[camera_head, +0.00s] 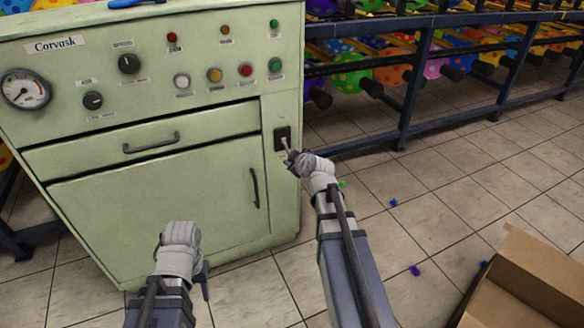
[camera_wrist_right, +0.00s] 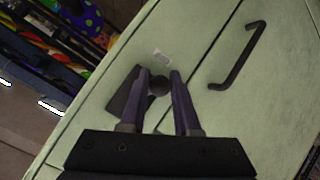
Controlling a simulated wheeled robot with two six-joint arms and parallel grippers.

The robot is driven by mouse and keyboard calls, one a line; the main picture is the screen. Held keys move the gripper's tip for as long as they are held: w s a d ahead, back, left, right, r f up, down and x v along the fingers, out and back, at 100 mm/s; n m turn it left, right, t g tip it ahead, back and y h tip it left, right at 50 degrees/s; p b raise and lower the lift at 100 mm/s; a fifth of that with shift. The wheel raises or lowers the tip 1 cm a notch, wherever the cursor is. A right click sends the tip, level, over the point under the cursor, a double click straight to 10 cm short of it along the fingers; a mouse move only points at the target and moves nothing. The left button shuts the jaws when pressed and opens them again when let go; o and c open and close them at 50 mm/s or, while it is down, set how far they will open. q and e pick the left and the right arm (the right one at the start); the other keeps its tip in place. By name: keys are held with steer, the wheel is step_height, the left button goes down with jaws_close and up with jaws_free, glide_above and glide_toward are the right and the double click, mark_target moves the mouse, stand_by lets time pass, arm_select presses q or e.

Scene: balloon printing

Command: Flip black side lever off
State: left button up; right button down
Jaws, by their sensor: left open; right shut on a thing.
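The black side lever has a dark square plate (camera_head: 283,138) on the narrow right part of the green cabinet's front. In the right wrist view its round black knob (camera_wrist_right: 158,86) sits between my right fingers, in front of the dark plate (camera_wrist_right: 122,98). My right gripper (camera_head: 289,150) is shut on the knob, and its fingertips also show in the right wrist view (camera_wrist_right: 160,80). My left gripper (camera_head: 204,272) is open, low in front of the cabinet door and away from the lever. Its fingers are mostly hidden by my wrist.
The green cabinet (camera_head: 150,200) has a gauge (camera_head: 25,90), dials and colored buttons above. A drawer handle (camera_head: 152,143) and door handle (camera_head: 254,188) stick out. A dark rack (camera_head: 420,75) with colorful balloons stands at right. An open cardboard box (camera_head: 530,280) stands lower right.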

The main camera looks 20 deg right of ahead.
steer(key=b, duration=0.1)
steer(key=f+t+b, duration=0.1)
steer(key=shift+w+f+t+b, duration=0.15)
steer(key=shift+w+t+b, duration=0.15)
steer(key=shift+b, duration=0.05)
arm_select(q)
steer(key=shift+f+b, duration=0.55)
steer(key=shift+f, duration=1.95)
arm_select(e)
steer(key=shift+w+t, duration=0.15)
steer(key=shift+t, duration=0.15)
steer(key=c, duration=0.6)
jaws_free()
steer(key=shift+c, duration=0.2)
